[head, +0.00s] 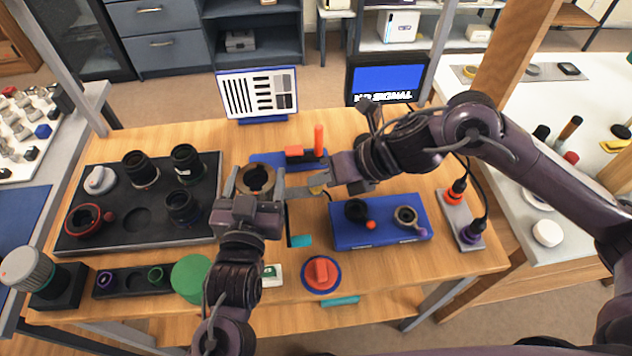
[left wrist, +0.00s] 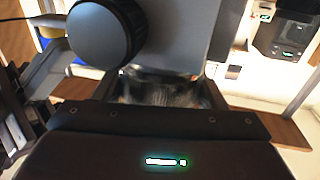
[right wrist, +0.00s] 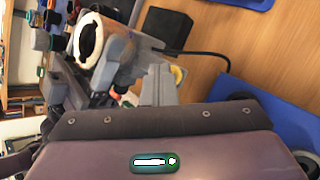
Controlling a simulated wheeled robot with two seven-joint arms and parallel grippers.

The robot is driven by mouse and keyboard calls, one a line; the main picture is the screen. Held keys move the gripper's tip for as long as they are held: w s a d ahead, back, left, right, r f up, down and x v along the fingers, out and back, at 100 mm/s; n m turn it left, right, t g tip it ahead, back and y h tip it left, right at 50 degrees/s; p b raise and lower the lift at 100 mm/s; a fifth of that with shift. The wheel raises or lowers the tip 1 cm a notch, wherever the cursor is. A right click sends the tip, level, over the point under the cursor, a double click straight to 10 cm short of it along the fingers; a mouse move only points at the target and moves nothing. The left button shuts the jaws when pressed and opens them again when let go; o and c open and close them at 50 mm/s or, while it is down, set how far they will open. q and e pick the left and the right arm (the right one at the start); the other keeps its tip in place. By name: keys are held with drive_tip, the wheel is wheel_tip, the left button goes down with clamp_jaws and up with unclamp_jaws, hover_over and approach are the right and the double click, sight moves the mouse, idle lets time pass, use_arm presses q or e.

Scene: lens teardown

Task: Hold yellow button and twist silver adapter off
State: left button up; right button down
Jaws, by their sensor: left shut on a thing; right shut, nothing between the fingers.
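A ring-shaped metal part, which I take for the silver adapter (head: 257,177), stands between the fingers of my left gripper (head: 254,186); it reflects brown. In the right wrist view the adapter (right wrist: 88,40) shows as a pale ring with a dark opening. My left gripper is shut on it. My right gripper (head: 288,193) is shut and empty, its tips close to the right side of the left gripper; contact cannot be told. A yellow round piece (head: 317,190), perhaps the yellow button, is partly hidden under the right gripper and shows beside its fingers in the right wrist view (right wrist: 179,74).
A dark tray (head: 110,238) with several black lenses lies at the left. A blue block (head: 375,240) with small parts is at the right. A red knob (head: 321,273) and a green disc (head: 191,277) sit in front. A monitor (head: 386,78) stands behind.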

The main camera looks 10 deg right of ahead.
drive_tip(key=shift+f, duration=0.1)
use_arm(q)
drive_tip(key=shift+n+y, duration=1.3)
drive_tip(key=shift+y, duration=0.7)
drive_tip(key=shift+n+y, duration=0.7)
drive_tip(key=shift+y, duration=0.4)
use_arm(e)
drive_tip(key=shift+s, duration=0.1)
use_arm(q)
drive_tip(key=shift+n+y, duration=0.6)
drive_tip(key=shift+y, duration=0.3)
drive_tip(key=o, duration=1.1)
